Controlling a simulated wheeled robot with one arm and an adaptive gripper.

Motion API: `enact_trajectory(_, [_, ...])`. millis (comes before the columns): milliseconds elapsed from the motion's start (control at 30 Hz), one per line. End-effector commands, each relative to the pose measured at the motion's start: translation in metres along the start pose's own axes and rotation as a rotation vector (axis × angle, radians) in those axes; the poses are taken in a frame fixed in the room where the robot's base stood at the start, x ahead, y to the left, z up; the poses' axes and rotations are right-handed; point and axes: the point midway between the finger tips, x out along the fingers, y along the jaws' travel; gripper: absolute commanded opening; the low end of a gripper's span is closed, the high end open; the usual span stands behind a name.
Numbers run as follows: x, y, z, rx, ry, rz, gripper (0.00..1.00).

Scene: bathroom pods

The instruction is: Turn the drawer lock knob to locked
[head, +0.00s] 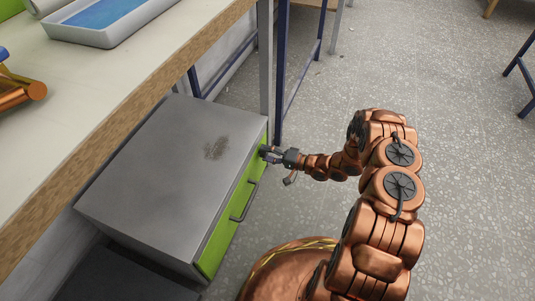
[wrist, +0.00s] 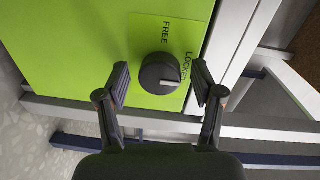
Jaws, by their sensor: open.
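The dark round lock knob (wrist: 160,73) sits on the green drawer front (wrist: 70,50) in the wrist view. Its pale pointer mark lies at its lower right, pointing right and slightly down. The word FREE (wrist: 166,32) is printed above the knob, and LOCKED (wrist: 187,66) to its right. My gripper (wrist: 161,70) is open, one finger on each side of the knob with visible gaps. In the head view my gripper (head: 270,155) is at the far upper end of the green drawer front (head: 225,225); the knob is hidden or too small there.
The grey cabinet (head: 165,165) stands under a wooden-edged worktop (head: 110,115) holding a tray (head: 105,15). A dark bar handle (head: 246,203) sticks out from the drawer front. A table leg (head: 265,70) rises just beyond the gripper. The floor at right is open.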

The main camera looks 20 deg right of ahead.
Motion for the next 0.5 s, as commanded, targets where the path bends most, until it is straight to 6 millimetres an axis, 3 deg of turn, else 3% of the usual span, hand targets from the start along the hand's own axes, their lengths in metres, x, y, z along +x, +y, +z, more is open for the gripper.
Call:
enact_trajectory(267, [-0.003, 0.0, -0.001, -0.001, 0.003, 0.0, 0.67])
enact_trajectory(500, [-0.033, 0.0, -0.002, -0.001, 0.007, 0.0, 0.67])
